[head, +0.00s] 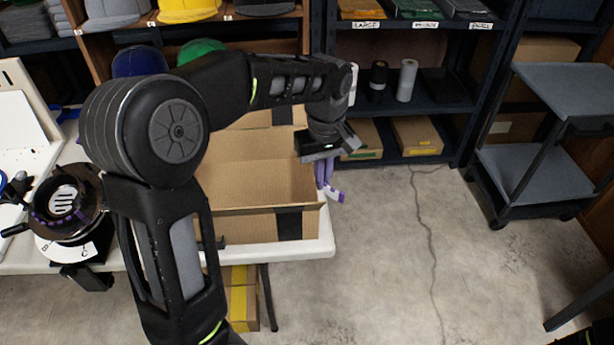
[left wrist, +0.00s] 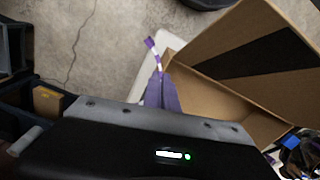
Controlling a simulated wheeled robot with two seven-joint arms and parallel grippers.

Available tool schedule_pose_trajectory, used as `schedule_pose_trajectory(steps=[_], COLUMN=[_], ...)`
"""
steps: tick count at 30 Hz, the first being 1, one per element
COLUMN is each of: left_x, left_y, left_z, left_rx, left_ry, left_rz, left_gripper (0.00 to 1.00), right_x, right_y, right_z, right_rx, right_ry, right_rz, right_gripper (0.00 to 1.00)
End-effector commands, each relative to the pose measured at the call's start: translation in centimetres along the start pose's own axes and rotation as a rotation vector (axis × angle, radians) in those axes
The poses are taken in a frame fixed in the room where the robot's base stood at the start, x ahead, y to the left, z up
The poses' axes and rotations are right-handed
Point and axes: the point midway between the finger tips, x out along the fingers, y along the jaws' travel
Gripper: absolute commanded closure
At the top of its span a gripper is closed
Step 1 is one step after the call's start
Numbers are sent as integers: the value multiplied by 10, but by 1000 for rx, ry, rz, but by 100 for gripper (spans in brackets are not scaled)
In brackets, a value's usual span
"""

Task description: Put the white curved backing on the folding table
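The folding table (head: 318,247) has a white top, mostly covered by an open cardboard box and my left arm; its edge also shows in the left wrist view (left wrist: 146,52). My left gripper (head: 332,190) hangs at the box's right side, near the table edge. Narrow purple pieces with a small white band show at its end, and also in the left wrist view (left wrist: 156,72). I cannot tell whether they are its fingers or something held. I cannot surely pick out the white curved backing. My right gripper is out of view.
The cardboard box (head: 262,190) stands open under my left arm. A round dark-and-white device (head: 68,205) is at left. Dark shelves (head: 440,150) with a white roll (head: 406,80) stand behind. A grey cart (head: 530,170) is at right; the floor between is clear.

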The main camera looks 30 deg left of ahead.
Motion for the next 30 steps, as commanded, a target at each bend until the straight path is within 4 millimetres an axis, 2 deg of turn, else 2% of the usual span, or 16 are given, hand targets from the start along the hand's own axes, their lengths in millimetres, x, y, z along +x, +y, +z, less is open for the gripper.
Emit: schedule_pose_trajectory(steps=[3,6,9,14,22,30], left_x=[25,48,72,88,88,77], left_y=[31,55,74,84,85,85], left_z=[6,14,24,32,33,33], left_rx=[374,637,808,883,888,886], left_ry=[-3,-5,-6,-4,-4,-4], left_rz=[-4,-1,2,5,5,6], left_gripper=[100,100,100,100,100,100], right_x=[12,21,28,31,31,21], right_y=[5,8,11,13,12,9], right_z=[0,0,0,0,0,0], right_rx=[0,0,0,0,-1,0], right_ry=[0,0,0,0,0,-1], right_rz=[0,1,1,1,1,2], right_gripper=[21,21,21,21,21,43])
